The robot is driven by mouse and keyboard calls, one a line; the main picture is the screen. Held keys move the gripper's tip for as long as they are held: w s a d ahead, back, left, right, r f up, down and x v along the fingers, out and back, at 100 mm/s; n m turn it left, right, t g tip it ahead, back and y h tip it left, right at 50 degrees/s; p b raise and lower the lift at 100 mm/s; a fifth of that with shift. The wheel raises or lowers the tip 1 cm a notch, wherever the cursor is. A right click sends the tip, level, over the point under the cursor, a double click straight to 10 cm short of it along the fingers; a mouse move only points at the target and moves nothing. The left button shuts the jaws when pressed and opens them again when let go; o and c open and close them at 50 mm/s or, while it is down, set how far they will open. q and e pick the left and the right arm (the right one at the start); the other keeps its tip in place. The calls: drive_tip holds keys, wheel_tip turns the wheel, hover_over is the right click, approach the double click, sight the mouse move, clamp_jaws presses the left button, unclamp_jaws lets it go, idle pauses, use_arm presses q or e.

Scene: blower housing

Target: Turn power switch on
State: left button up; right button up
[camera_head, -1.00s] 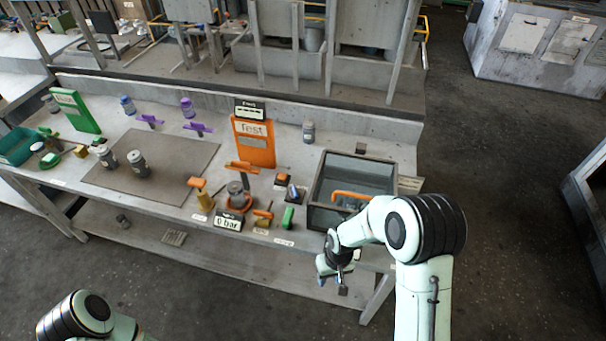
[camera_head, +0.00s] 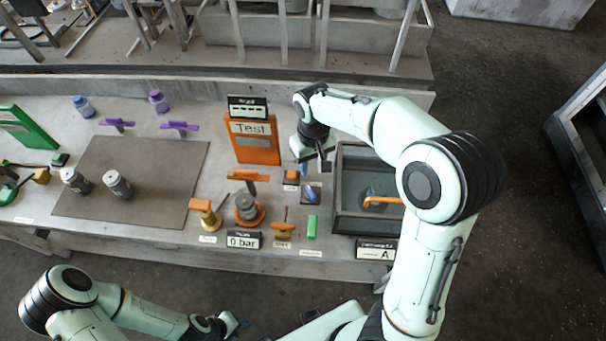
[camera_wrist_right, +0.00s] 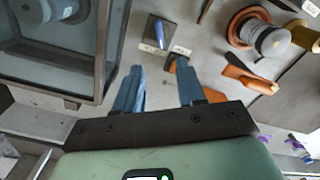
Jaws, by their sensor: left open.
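A small blue switch (camera_head: 311,194) sits on a dark base on the bench, just left of the grey basin. In the right wrist view the blue switch (camera_wrist_right: 163,33) stands ahead of the fingers, with small white labels beside it. Next to it is an orange button-like part (camera_head: 291,176), which shows partly behind a finger in the wrist view (camera_wrist_right: 178,64). My right gripper (camera_wrist_right: 160,84) is open and empty, its two blue fingers apart, above the bench behind the switch in the head view. My left gripper (camera_head: 234,323) is open, low in front of the bench.
The grey basin (camera_head: 345,218) with an orange tap stands beside the switch. An orange Test sign (camera_head: 255,142) stands behind. A valve with an orange handle (camera_head: 247,208) and a 0 bar display (camera_head: 244,240) are to the left. A brown mat (camera_head: 140,190) holds two jars.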

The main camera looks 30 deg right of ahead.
sight(312, 193)
use_arm(q)
drive_tip(key=shift+s+f+b, duration=0.7)
drive_tip(key=shift+s+f, duration=0.2)
drive_tip(key=shift+s, duration=0.15)
use_arm(e)
drive_tip(key=f, duration=0.8)
drive_tip(key=s+f, duration=0.1)
drive_tip(key=f, duration=0.4)
drive_tip(key=shift+f, duration=0.1)
clamp_jaws()
